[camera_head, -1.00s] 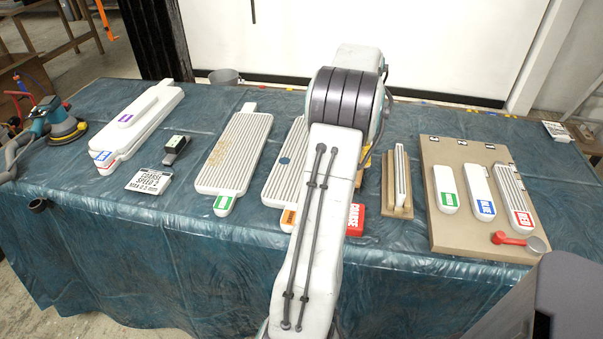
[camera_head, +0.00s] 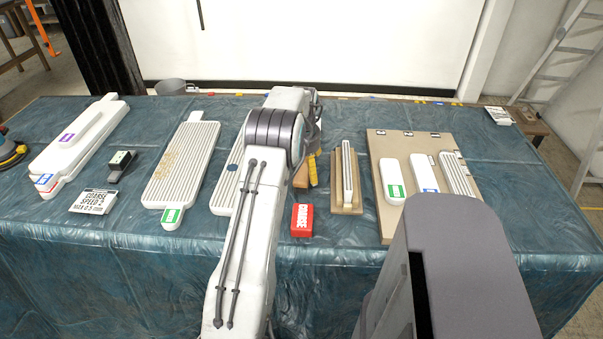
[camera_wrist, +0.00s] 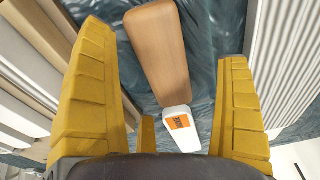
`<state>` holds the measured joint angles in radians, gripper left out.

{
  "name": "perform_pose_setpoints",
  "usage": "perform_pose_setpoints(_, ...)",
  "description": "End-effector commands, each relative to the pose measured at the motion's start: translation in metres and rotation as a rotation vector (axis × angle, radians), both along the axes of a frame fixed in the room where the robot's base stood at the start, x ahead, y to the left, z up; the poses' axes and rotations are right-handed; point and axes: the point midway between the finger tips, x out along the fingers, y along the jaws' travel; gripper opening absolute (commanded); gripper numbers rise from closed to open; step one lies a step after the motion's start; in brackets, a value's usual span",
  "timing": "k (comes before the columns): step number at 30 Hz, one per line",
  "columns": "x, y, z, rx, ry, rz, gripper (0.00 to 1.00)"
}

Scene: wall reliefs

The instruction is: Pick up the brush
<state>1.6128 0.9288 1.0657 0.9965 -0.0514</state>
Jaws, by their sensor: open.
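A brown wooden piece with smooth sides, which looks like the brush (camera_wrist: 158,55), lies between my gripper's yellow fingers in the wrist view. A white end with an orange label (camera_wrist: 182,128) sits at its lower end; I cannot tell whether they are joined. In the head view a bit of the brown piece (camera_head: 299,178) shows beside a yellow finger, mostly hidden by my arm. My gripper (camera_wrist: 165,55) is open, with a finger on either side of the brown piece and clear gaps between. Whether the fingertips reach its level is unclear.
A ribbed white panel (camera_head: 232,175) lies to the left, partly hidden. A red COARSE block (camera_head: 302,220) lies nearer the front edge. A tan board (camera_head: 388,225) holds several reliefs.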

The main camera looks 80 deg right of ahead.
Motion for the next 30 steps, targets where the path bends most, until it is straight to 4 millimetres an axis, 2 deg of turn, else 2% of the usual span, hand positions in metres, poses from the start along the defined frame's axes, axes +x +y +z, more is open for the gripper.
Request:
perform_pose_setpoints(10,-0.004,-0.005,-0.034,0.003,0.001,0.001,0.94)
perform_pose_setpoints(20,-0.004,-0.006,-0.039,0.000,0.001,0.001,0.94)
perform_pose_setpoints(30,-0.004,-0.005,-0.039,0.001,0.001,0.001,0.66)
